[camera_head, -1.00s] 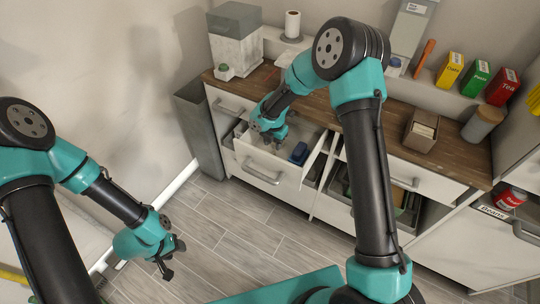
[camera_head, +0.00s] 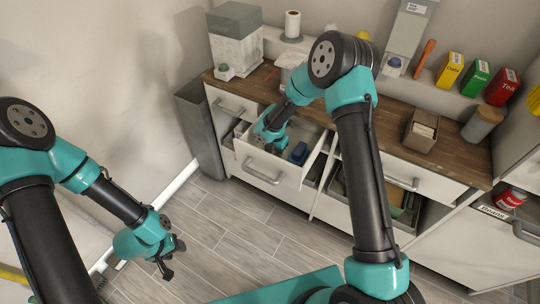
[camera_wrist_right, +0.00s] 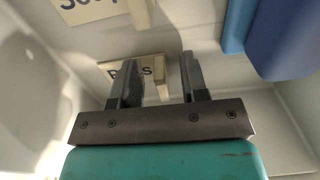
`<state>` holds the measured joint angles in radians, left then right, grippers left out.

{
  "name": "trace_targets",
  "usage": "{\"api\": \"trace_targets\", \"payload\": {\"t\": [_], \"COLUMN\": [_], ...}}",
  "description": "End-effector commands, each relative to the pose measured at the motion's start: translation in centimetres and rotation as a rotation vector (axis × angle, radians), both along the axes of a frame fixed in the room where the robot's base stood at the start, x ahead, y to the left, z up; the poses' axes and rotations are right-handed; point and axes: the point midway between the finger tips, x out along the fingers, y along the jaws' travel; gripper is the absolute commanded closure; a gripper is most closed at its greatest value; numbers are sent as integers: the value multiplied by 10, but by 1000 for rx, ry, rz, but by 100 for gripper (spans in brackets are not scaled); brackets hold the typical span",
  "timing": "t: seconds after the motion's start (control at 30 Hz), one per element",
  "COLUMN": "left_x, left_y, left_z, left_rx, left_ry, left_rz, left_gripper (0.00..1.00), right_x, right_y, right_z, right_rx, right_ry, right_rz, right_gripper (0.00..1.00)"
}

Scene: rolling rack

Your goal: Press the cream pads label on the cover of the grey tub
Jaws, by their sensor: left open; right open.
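The cream pads label (camera_wrist_right: 133,72) lies in the open drawer, in the right wrist view. Its middle is hidden behind my left-hand finger in that view. My right gripper (camera_wrist_right: 168,78) is open, with its fingers pointing down at the label. I cannot tell whether it touches the label. In the head view my right gripper (camera_head: 271,144) is inside the drawer. A pale grey tub (camera_head: 235,42) with a darker grey cover stands on the counter at the back left. My left gripper (camera_head: 168,262) is open and empty above the floor.
A second cream label (camera_wrist_right: 88,8) and a blue object (camera_wrist_right: 275,35) are in the drawer (camera_head: 263,176), close to my right gripper. A tall grey bin (camera_head: 200,130) stands left of the cabinet. A paper roll (camera_head: 292,24) stands behind the counter. The floor in front is clear.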

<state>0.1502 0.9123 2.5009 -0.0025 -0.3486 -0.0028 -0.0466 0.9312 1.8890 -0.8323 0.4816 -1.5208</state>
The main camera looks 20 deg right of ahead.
Motion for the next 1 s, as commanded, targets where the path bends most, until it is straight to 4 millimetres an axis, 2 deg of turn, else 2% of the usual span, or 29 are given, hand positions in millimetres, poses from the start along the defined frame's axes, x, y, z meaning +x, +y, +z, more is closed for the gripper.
{"api": "trace_targets", "payload": {"t": [0.07, 0.43, 0.83, 1.0], "left_x": [0, 0, 0, 0], "left_y": [0, 0, 0, 0], "left_z": [0, 0, 0, 0], "left_rx": [0, 0, 0, 0], "left_ry": [0, 0, 0, 0], "left_rz": [0, 0, 0, 0], "left_gripper": [52, 52, 52, 52], "right_x": [0, 0, 0, 1], "right_y": [0, 0, 0, 0], "right_z": [0, 0, 0, 8], "right_rx": [0, 0, 0, -1], "right_ry": [0, 0, 0, -2], "right_rz": [0, 0, 0, 0], "right_gripper": [65, 100, 100, 100]}}
